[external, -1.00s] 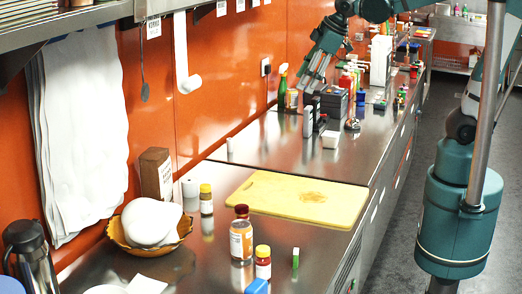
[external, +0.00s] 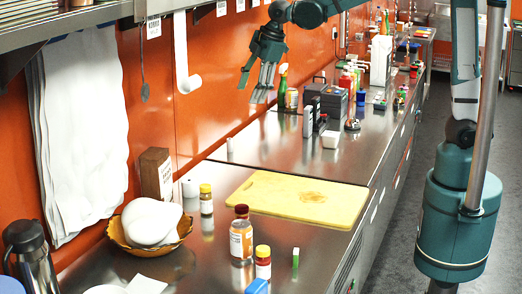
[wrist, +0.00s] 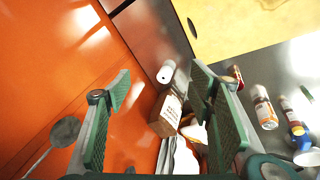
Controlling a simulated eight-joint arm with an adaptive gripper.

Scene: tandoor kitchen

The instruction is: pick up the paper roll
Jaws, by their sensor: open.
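The paper roll (external: 190,187) is a small white upright cylinder on the steel counter, beside a brown box (external: 157,175) and near the orange wall. In the wrist view, the paper roll (wrist: 167,71) shows between my finger pads, farther off than the fingertips. My gripper (external: 256,88) is open and empty. It hangs in the air by the wall, well above the counter and up and to the right of the roll in the external view. My gripper's fingers (wrist: 160,84) are spread apart in the wrist view.
A yellow cutting board (external: 295,199) lies right of the roll. A basket (external: 125,236) with white round things, a brown-capped bottle (external: 241,234) and another jar (external: 263,263) stand nearer. A ladle (external: 145,90) hangs on the wall.

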